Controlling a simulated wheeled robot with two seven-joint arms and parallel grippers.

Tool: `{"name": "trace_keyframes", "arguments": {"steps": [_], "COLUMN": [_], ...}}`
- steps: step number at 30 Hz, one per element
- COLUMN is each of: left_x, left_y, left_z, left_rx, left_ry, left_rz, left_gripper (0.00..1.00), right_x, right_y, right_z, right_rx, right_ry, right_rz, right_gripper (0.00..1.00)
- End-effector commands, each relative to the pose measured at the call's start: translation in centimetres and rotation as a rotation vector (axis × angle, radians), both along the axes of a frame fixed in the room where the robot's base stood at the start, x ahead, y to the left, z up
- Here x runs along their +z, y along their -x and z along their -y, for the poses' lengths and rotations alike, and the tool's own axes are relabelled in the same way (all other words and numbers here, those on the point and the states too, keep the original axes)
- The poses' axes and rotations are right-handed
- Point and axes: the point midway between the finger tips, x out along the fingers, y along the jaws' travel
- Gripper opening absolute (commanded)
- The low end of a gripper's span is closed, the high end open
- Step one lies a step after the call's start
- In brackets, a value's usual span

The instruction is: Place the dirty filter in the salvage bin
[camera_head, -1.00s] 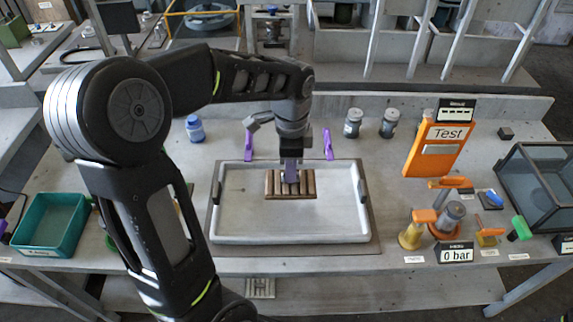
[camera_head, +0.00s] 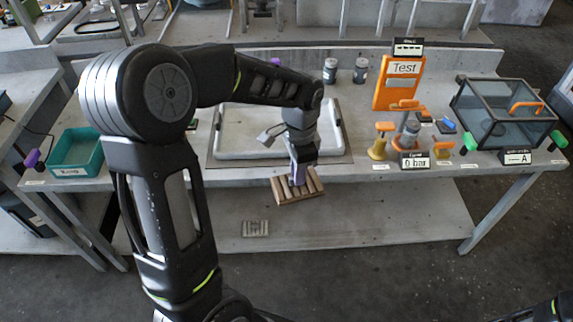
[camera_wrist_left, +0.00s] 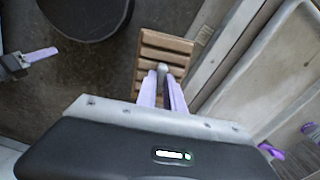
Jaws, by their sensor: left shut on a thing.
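The dirty filter, a brown slatted block (camera_head: 300,191), hangs slightly tilted in front of the bench's front edge in the head view. My left gripper (camera_head: 298,174) is shut on it from above. In the left wrist view the purple fingers (camera_wrist_left: 163,82) grip a small grey knob on the filter (camera_wrist_left: 160,45). A teal open bin (camera_head: 76,153) stands at the left end of the bench; its label is too small to read. What looks like my right gripper (camera_wrist_left: 38,56) shows at the left wrist view's edge, its opening unclear.
A white tray (camera_head: 340,130) lies behind the filter. A grey slatted piece (camera_head: 256,228) rests on the lower shelf. An orange test panel (camera_head: 400,84), valves and a glass box (camera_head: 497,115) stand at right. The floor in front is clear.

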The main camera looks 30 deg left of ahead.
Motion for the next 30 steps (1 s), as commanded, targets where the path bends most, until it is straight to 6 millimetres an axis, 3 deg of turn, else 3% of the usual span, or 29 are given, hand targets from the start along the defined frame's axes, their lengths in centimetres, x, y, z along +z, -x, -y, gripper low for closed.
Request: {"name": "trace_keyframes", "arguments": {"steps": [19, 24, 30], "left_x": [-12.1, -13.5, -13.5], "left_y": [-3.6, -3.7, -3.7], "left_z": [8.6, 9.7, 9.7], "left_rx": [0.592, 0.672, 0.678], "left_ry": [0.004, 0.009, 0.010], "left_rz": [0.003, 0.005, 0.006], "left_gripper": [0.00, 0.00, 0.00], "right_x": [0.0, 0.0, 0.0], "right_y": [0.0, 0.0, 0.0], "right_z": [0.0, 0.0, 0.0], "right_rx": [0.001, 0.001, 0.001], "right_ry": [0.000, 0.000, 0.000], "right_rz": [0.001, 0.001, 0.001], "right_gripper": [0.36, 0.36, 0.36]}}
